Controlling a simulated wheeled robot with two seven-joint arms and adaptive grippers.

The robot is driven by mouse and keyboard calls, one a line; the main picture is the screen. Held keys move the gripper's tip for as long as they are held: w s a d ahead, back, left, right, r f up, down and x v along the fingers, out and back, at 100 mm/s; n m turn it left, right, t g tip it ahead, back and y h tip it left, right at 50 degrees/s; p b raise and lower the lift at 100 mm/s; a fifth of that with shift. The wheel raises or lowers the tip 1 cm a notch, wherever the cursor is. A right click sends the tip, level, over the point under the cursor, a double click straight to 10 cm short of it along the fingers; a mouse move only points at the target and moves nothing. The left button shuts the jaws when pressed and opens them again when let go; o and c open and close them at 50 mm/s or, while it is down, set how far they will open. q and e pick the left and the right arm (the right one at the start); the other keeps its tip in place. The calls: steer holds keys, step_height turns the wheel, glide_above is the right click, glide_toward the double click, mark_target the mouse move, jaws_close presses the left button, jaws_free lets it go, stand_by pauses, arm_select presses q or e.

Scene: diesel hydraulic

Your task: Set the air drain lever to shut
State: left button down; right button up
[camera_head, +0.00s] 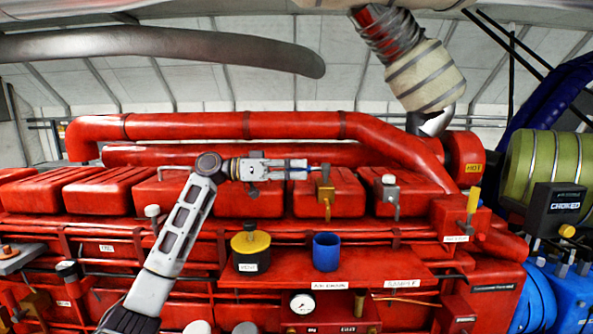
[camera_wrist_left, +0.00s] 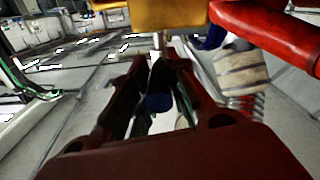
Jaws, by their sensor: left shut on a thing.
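A brass valve body (camera_head: 325,195) with a thin lever at its top stands on the red engine, above a shelf label that seems to read AIR DRAIN (camera_head: 330,286). My left gripper (camera_head: 312,169) reaches in from the left, level, and is shut on the lever. In the left wrist view, the dark fingers (camera_wrist_left: 160,62) close around a thin pale shaft (camera_wrist_left: 158,40), with the brass body (camera_wrist_left: 165,14) just beyond. The fingers hide much of the lever. My right gripper is not in view.
A blue cup (camera_head: 326,252) stands on the red shelf below the gripper, beside a yellow-topped black can (camera_head: 250,248). A grey valve (camera_head: 389,196) stands to the right. A red pipe (camera_head: 240,126) runs above. A pressure gauge (camera_head: 303,304) sits under the shelf.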

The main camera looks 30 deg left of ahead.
arm_select(q)
steer(key=shift+f, duration=0.25)
steer(key=c, duration=1.3)
jaws_free()
steer(key=shift+c, duration=0.2)
steer(key=shift+s, duration=0.1)
steer(key=shift+s+a, duration=0.15)
steer(key=shift+a, duration=0.7)
steer(key=v, duration=1)
steer(key=shift+s+a+r, duration=0.1)
steer(key=shift+s+r, duration=0.1)
